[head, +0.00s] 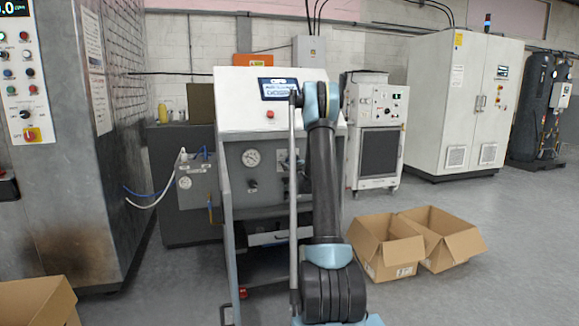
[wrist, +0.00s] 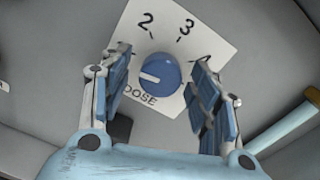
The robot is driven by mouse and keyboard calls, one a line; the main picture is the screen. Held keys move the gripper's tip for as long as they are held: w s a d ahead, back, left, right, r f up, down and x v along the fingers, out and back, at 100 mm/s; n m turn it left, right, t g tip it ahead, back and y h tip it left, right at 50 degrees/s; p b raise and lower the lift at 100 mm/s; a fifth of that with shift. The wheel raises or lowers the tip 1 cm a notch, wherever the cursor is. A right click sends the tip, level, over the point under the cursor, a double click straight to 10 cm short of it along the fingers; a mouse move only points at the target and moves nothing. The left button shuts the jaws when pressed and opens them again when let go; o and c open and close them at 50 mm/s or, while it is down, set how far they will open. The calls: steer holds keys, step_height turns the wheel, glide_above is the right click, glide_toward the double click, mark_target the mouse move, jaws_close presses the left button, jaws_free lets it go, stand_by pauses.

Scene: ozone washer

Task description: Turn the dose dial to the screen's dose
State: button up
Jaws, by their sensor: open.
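The dose dial (wrist: 160,75) is a round blue knob on a white plate (wrist: 165,30) in the wrist view. Its white mark points left. The plate shows 2, 3 and "DOSE"; a figure at right is partly hidden by a finger, and the plate's left edge is covered. My gripper (wrist: 160,63) is open, with its blue-padded fingers either side of the dial and gaps between them and it. In the head view the screen (head: 279,88) is lit blue and white on the console (head: 240,105); its text is too small to read. My arm hides the gripper there.
A pressure gauge (head: 252,158) sits on the console's front panel, left of my arm. A light blue bar (wrist: 283,128) shows at the wrist view's right. Open cardboard boxes (head: 385,240) stand on the floor to the right. A large metal cabinet (head: 70,150) stands at left.

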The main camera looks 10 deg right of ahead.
steer(key=shift+w+a, duration=0.1)
steer(key=shift+w, duration=0.3)
steer(key=c, duration=1.1)
